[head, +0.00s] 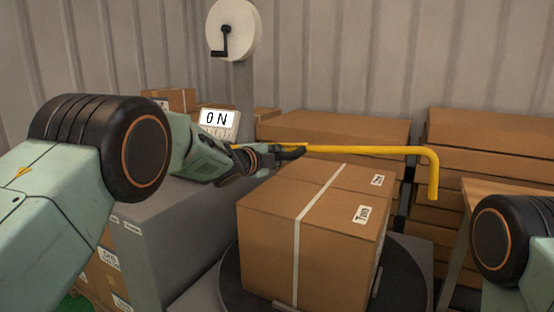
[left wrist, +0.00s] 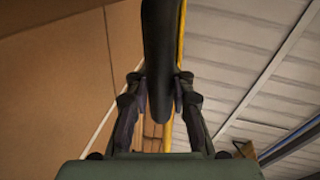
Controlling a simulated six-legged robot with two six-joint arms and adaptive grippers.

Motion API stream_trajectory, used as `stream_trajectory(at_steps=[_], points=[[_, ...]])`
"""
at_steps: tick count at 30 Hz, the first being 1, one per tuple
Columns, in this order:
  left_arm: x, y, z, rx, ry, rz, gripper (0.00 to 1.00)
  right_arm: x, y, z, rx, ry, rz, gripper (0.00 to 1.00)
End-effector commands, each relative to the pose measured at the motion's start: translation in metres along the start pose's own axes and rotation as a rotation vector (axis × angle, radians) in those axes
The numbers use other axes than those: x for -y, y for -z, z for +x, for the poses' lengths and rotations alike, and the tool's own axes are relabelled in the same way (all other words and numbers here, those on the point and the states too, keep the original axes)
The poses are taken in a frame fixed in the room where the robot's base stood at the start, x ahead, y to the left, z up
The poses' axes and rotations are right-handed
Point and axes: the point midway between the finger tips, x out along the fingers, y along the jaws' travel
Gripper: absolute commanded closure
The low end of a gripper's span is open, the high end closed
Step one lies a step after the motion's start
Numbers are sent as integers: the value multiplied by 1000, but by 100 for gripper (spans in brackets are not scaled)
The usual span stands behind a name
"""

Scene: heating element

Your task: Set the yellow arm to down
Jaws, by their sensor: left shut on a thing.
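The yellow arm (head: 370,150) runs nearly level across the head view above a cardboard box, and its right end bends downward. My left gripper (head: 288,153) is at the left part of the yellow arm. In the left wrist view, its two fingers (left wrist: 161,85) press from both sides on a dark rounded handle (left wrist: 160,45). A yellow strip of the arm (left wrist: 181,45) shows just right of this handle. How the handle joins the yellow arm is hidden. My right gripper is out of view; only part of my right arm shows.
A taped cardboard box (head: 270,235) sits on a dark round turntable (head: 402,285) under the yellow arm. Stacked boxes (head: 490,145) fill the back right. A white reel with a crank (head: 240,30) is at the wall.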

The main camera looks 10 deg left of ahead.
Motion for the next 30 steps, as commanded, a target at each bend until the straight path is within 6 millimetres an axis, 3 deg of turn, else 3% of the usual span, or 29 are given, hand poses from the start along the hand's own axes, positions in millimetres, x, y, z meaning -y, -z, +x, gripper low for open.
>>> stream_trajectory(at_steps=[1, 10, 29, 30], points=[[-14, -2, 1, 6, -9, 13, 100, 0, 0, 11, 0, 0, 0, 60], [-30, -4, 4, 23, -11, 91, 100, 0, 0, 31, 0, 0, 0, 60], [-33, -4, 5, 29, -12, 116, 100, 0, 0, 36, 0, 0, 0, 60], [-33, -4, 5, 29, -12, 116, 80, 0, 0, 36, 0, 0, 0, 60]])
